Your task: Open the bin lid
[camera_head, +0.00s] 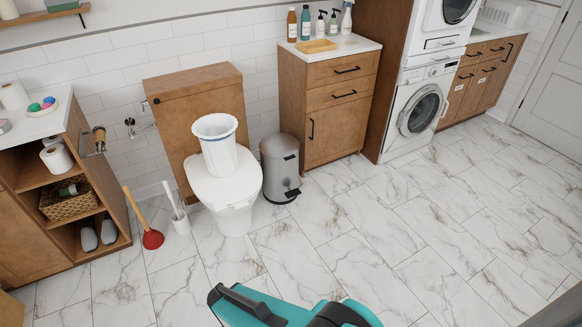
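A grey metal pedal bin (279,178) stands upright on the floor between the toilet and the wooden cabinet. Its rounded lid (278,144) looks shut. A dark pedal (292,193) shows low on its front right side. A teal and black part of my arm shows at the bottom middle of the picture, well in front of the bin. No gripper fingers can be made out, so whether the gripper is open or shut does not show.
A white open basket (218,150) stands on the closed toilet (232,195), left of the bin. A wooden cabinet (322,125) stands close on its right. A plunger (152,238) and toilet brush (180,222) stand further left. The marble floor (390,245) in front is clear.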

